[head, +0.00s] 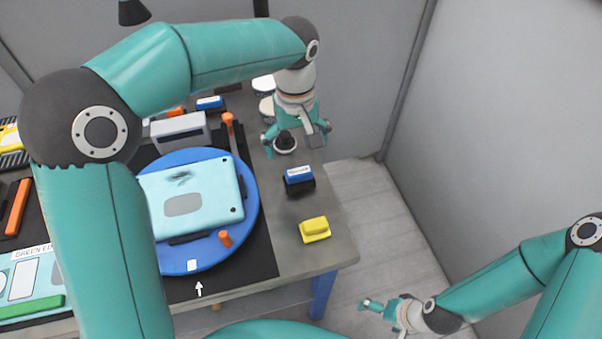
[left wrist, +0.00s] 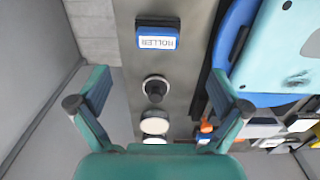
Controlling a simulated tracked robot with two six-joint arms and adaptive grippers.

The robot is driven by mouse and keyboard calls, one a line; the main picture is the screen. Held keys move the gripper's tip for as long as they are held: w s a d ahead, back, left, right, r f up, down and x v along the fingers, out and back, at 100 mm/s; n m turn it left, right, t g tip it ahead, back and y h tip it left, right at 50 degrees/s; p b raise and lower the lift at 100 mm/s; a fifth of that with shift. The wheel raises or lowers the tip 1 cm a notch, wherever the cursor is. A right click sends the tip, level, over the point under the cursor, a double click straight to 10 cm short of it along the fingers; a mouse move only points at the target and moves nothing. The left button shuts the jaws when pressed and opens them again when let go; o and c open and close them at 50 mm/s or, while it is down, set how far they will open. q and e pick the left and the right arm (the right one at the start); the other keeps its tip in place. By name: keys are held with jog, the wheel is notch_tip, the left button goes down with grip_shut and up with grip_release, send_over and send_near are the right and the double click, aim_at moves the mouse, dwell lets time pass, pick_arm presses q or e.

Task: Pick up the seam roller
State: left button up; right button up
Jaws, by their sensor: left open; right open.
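A blue block with a white label and a dark base (head: 299,179) stands on the right part of the table. In the left wrist view its label reads ROLLER (left wrist: 157,38). A dark knob on a pale round base (head: 285,142) stands behind it; the knob also shows in the left wrist view (left wrist: 155,89). I cannot tell for certain which of these is the seam roller. My left gripper (head: 297,144) is open above the knob, its fingers (left wrist: 158,106) spread to either side. My right gripper (head: 385,306) is open and empty, off the table at lower right.
A blue turntable (head: 249,222) carries a pale teal panel (head: 195,197) left of the knob. A yellow block (head: 314,229) sits near the table's front right corner. Pale round items (left wrist: 154,125) stand near the knob. Grey walls (head: 510,100) rise behind and right.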

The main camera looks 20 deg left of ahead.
aim_at(299, 170)
pick_arm(q)
notch_tip(299, 170, down, 6)
jog(key=shift+r, duration=0.1)
jog(key=shift+d+f+p, duration=0.15)
jog(key=shift+f+p, duration=0.25)
jog(key=shift+f, duration=1)
jog(key=shift+d+f+p, duration=0.1)
jog(key=shift+f+p, duration=0.3)
jog(key=shift+f, duration=0.95)
jog(key=shift+w, duration=0.1)
jog(key=c, duration=1.5)
jog(key=shift+r, duration=0.15)
jog(key=shift+r, duration=0.45)
notch_tip(299, 170, up, 19)
jog(key=shift+b, duration=0.3)
